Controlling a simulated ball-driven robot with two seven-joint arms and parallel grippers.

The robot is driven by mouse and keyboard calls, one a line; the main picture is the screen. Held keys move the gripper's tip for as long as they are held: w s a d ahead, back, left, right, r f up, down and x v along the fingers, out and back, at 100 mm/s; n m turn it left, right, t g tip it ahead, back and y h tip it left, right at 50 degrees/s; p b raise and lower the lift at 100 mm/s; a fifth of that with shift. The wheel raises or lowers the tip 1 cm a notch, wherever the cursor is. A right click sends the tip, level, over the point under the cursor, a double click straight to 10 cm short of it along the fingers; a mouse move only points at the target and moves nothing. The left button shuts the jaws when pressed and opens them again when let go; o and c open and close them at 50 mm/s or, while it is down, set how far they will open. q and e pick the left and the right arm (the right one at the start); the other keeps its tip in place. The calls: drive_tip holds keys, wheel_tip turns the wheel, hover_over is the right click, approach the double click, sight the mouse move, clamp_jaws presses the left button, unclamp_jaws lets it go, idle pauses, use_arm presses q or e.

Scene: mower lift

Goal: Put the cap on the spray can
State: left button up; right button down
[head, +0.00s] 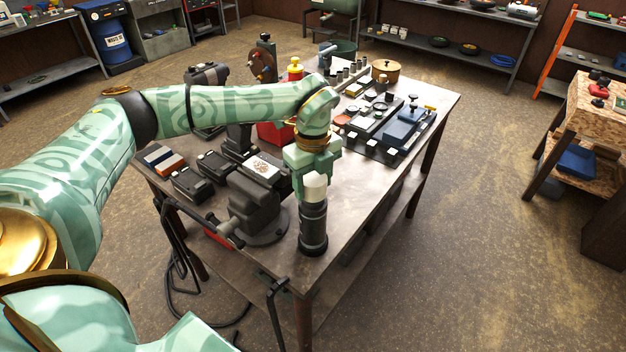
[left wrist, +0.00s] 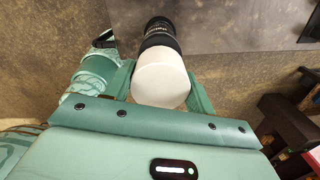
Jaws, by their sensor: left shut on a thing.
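The spray can (head: 313,232), dark with a grey band, stands upright at the near corner of the workbench. The white cap (head: 315,188) is in line with the can's top, and I cannot tell whether it is seated or just above it. My left gripper (head: 311,180) reaches down from above and is shut on the cap. In the left wrist view the white cap (left wrist: 161,80) sits between the fingers of the left gripper (left wrist: 162,84), with the dark can (left wrist: 160,38) beyond it. My right gripper is not in view.
A dark bench vise (head: 258,208) stands close to the left of the can. Battery-like boxes (head: 190,184), a red container (head: 275,133) and a blue-topped tray (head: 402,132) are on the workbench (head: 355,205). The bench top right of the can is clear.

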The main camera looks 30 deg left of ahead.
sight(314, 178)
use_arm(q)
drive_tip(key=shift+f+b, duration=0.7)
drive_tip(key=shift+f, duration=0.5)
idle(0.5)
drive_tip(key=o, duration=0.7)
wheel_tip(314, 178, up, 11)
drive_tip(key=p, duration=0.9)
drive_tip(key=shift+r, duration=0.1)
